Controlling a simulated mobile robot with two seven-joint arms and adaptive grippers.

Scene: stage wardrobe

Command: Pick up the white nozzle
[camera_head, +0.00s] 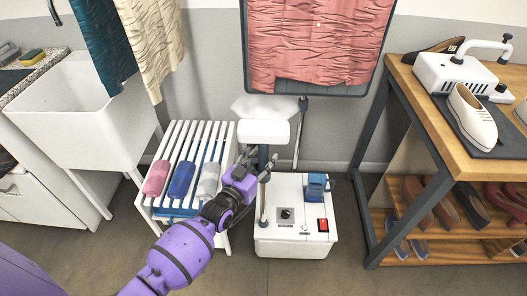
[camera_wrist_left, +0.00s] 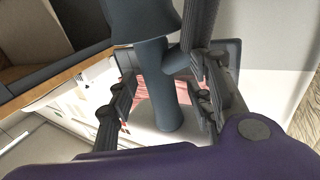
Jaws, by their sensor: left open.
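The white nozzle (camera_head: 264,131) stands upright at the back of the white steamer base (camera_head: 290,246), with its pale head above a dark grey-blue handle (camera_head: 263,153). My left gripper (camera_head: 258,163) is open just below the head, at the level of the handle. In the left wrist view the handle (camera_wrist_left: 155,85) rises between the two spread fingers of my left gripper (camera_wrist_left: 165,98). Whether a finger touches it I cannot tell. The nozzle's white face is not clear in the wrist view. My right gripper is not in view.
A white slatted rack (camera_head: 185,140) with rolled cloths stands left of the nozzle. A pink garment (camera_head: 320,45) hangs on a board behind. A metal pole (camera_head: 299,135) rises close by on the right. A wooden bench (camera_head: 440,100) with shoes is further right.

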